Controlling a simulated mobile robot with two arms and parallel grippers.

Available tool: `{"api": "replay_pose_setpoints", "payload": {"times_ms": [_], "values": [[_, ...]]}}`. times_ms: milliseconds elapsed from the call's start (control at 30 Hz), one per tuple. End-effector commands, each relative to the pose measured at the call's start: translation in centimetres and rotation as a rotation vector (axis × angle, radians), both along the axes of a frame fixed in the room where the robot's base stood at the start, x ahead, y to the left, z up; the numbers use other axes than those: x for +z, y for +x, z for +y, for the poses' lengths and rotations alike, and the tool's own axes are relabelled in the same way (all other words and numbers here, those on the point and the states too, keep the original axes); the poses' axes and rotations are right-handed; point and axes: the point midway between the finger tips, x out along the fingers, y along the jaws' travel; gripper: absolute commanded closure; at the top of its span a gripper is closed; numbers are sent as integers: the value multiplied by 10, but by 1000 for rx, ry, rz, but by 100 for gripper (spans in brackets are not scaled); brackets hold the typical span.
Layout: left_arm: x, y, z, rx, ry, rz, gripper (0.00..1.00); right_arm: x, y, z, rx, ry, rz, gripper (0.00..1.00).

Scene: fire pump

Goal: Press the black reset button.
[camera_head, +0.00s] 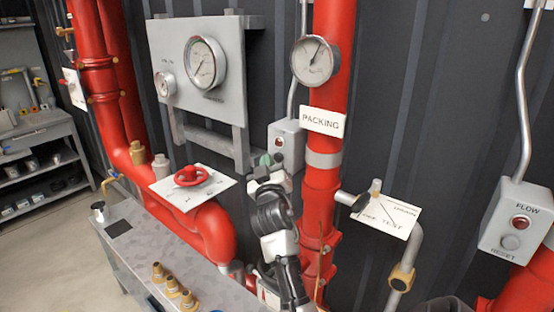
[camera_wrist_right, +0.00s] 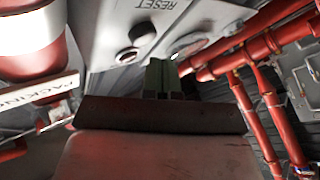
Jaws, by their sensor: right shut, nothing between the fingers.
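A small grey box (camera_head: 292,133) with a red lamp (camera_head: 278,142) is mounted beside the red vertical pipe. My right gripper (camera_head: 270,160) is at the lower front of this box and hides its lower part in the head view. In the right wrist view, the box face shows upside down with the RESET label (camera_wrist_right: 155,5). A dark round button (camera_wrist_right: 142,33) is next to that label, with a second dark round part (camera_wrist_right: 127,55) beyond it. The green fingers (camera_wrist_right: 158,76) are shut and empty, just below the button in the picture. Contact cannot be told. My left gripper is out of view.
A PACKING sign (camera_head: 323,121) is on the red pipe (camera_head: 326,190) close to my right gripper. A grey gauge panel (camera_head: 225,90) stands to the left. Another grey box (camera_head: 516,222), marked FLOW and RESET, is at far right. A red valve wheel (camera_head: 190,176) is lower left.

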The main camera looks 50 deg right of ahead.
Motion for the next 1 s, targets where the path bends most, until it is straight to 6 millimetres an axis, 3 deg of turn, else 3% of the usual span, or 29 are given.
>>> {"api": "replay_pose_setpoints", "payload": {"times_ms": [267, 733, 1000], "values": [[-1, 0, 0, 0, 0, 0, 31, -1, 0, 4, 1, 1, 0, 100], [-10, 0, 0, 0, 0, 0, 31, -1, -4, 47, 1, 2, 0, 100], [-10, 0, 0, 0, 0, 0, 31, 0, -4, 50, 0, -1, 1, 100]]}}
